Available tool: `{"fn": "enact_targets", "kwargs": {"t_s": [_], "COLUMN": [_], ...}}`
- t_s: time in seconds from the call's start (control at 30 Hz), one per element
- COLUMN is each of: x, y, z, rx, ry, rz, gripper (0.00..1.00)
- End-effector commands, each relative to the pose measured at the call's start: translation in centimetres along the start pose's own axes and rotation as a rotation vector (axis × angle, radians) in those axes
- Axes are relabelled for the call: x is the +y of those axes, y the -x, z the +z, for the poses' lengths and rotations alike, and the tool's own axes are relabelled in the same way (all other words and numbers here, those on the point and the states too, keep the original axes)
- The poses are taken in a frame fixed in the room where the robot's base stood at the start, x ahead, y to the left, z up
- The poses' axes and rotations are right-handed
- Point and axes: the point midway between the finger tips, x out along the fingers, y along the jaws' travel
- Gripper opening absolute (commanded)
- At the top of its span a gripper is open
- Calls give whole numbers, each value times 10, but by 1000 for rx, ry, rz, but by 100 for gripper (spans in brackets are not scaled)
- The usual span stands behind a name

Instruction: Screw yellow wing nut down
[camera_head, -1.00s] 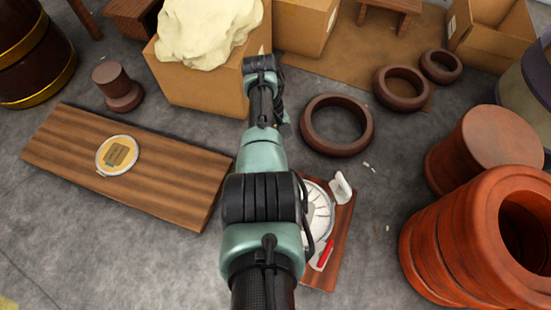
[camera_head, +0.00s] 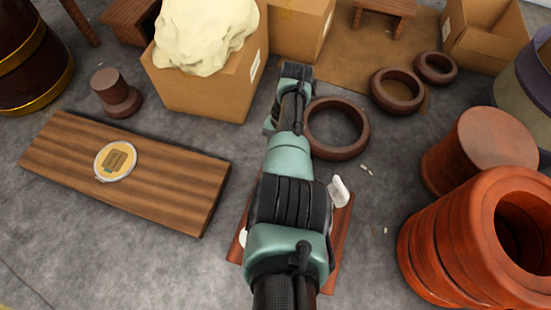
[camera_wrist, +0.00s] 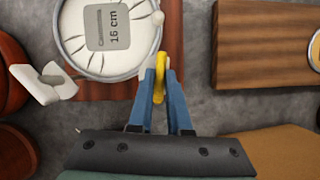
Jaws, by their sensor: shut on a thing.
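The nut is at the lower right rim of a round white drum head (camera_wrist: 75,35) with a grey "16 cm" label. I cannot tell how far down the nut sits, as the fingers cover part of it. In the head view my arm covers the drum head, and my gripper is hidden.
The drum is over a reddish-brown board (camera_head: 342,225) on the grey floor. A white angled piece (camera_head: 339,191) stands beside the drum. A striped wooden plank (camera_head: 160,185) with a round disc (camera_head: 115,160) lies left. A dark ring (camera_head: 338,128) and large red drum (camera_head: 450,240) are right.

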Motion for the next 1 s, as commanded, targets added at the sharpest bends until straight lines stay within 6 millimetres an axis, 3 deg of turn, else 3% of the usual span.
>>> {"fn": "enact_targets", "kwargs": {"t_s": [0.67,0.7,0.87,1.0], "x": [0,0,0,0], "y": [-1,-1,-1,0], "z": [0,0,0,0], "rx": [-2,-1,-1,-1], "ry": [-65,-64,-64,-64], "rz": [-26,-26,-26,-26], "gripper": [0,18,46,46]}}
